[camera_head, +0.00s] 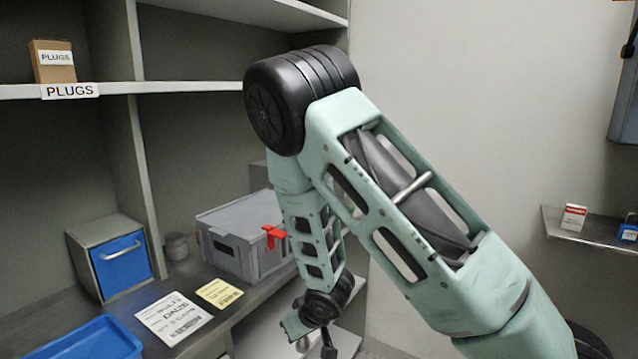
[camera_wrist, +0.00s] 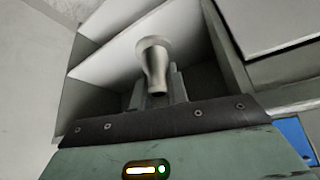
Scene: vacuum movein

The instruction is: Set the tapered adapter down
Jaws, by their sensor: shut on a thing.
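The tapered adapter (camera_wrist: 154,58) is a pale grey metal piece with a wide round rim that narrows to a neck. It shows in the wrist view, upper middle. My gripper (camera_wrist: 156,88) is shut on its narrow part, and the wide rim points away from the gripper. In the head view my gripper hangs low, at the bottom edge below my forearm. What lies directly under the adapter is not clear.
In the head view, the counter holds a grey bin (camera_head: 232,250) with a red clip, a blue-fronted drawer box (camera_head: 122,266), a blue tray (camera_head: 92,341), and white and yellow cards (camera_head: 219,293).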

